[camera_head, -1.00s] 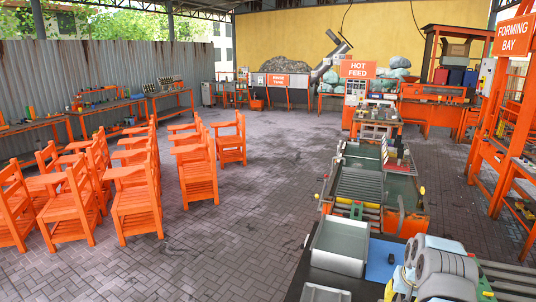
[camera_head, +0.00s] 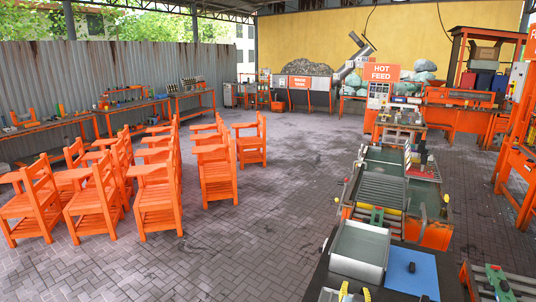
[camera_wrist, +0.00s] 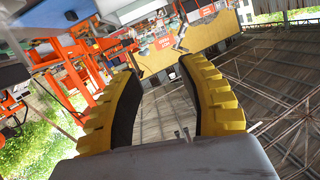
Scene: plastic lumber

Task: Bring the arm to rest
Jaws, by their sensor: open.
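My gripper (camera_wrist: 158,68) is open in the wrist view. Its two yellow ribbed fingers with black pads stand apart, with nothing between them. Past them the wrist view shows the yellow wall, orange furniture and the roof, all tilted. In the head view only two small yellow tips, apparently of my gripper (camera_head: 355,294), show at the bottom edge, just below the grey tray. The rest of my arm is mostly out of that view.
A grey tray (camera_head: 358,251) stands on the near bench, beside a blue mat (camera_head: 428,276) with a small black object (camera_head: 411,268) on it. A roller conveyor (camera_head: 381,189) lies beyond. Orange chairs (camera_head: 157,196) stand at left; the paved floor (camera_head: 285,190) between is clear.

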